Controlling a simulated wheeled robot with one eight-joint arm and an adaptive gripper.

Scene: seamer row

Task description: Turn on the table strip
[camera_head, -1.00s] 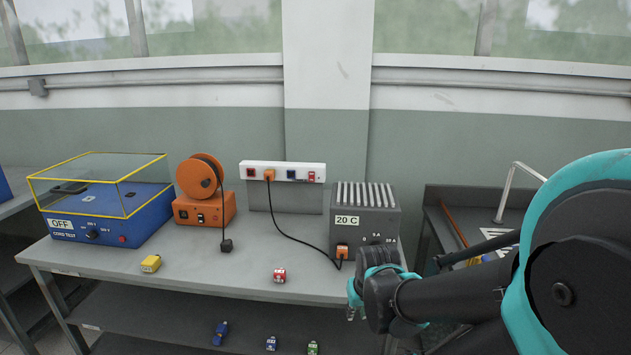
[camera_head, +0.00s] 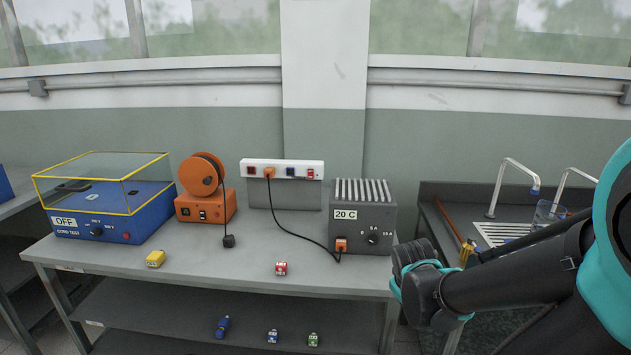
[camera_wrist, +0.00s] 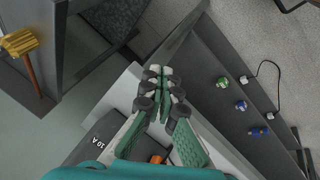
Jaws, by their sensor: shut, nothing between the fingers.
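The table strip (camera_head: 282,169) is a white bar standing on a grey panel at the back of the table. It has red, orange and blue sockets and a red switch (camera_head: 310,173) at its right end. An orange plug (camera_head: 268,172) sits in it, with a black cable to the grey supply box (camera_head: 362,214). In the wrist view my gripper (camera_wrist: 167,78) is shut and empty, above the table's edge, away from the strip.
A blue cord tester (camera_head: 110,222) marked OFF and an orange cable reel (camera_head: 204,192) stand left of the strip. Blue and green plugs lie on the lower shelf. A sink (camera_head: 505,232) is right.

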